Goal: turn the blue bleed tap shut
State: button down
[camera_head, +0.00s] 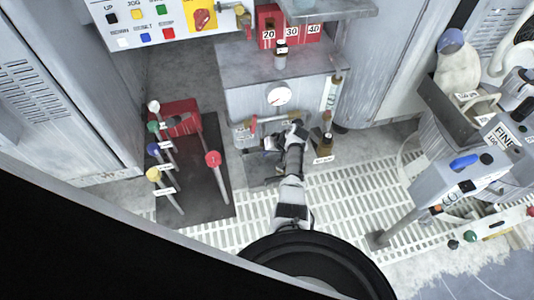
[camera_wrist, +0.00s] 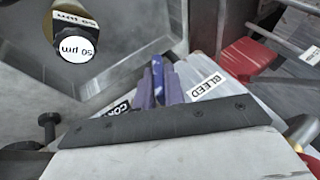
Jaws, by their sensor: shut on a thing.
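The blue bleed tap (camera_wrist: 158,76) shows in the wrist view as a narrow blue handle, largely hidden between the fingers. My gripper (camera_wrist: 160,92) is shut on it. A white BLEED label (camera_wrist: 206,86) is just to the right of the fingers, and another label, partly covered, is to the left.
Several coloured-knob levers (camera_head: 213,158) rise at left. Grated floor (camera_head: 345,195) lies clear to the right.

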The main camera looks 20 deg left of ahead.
jog(key=shift+f+m+g+y+b, duration=0.15)
jog(key=shift+m+g+y+b, duration=0.25)
jog(key=shift+y+b, duration=0.65)
jog(key=c, duration=1.5)
grip_release()
jog(key=p+v, duration=0.2)
jog(key=v, duration=0.5)
jog(key=p+v, duration=0.2)
jog(key=v, duration=0.5)
jog(key=shift+w, duration=0.2)
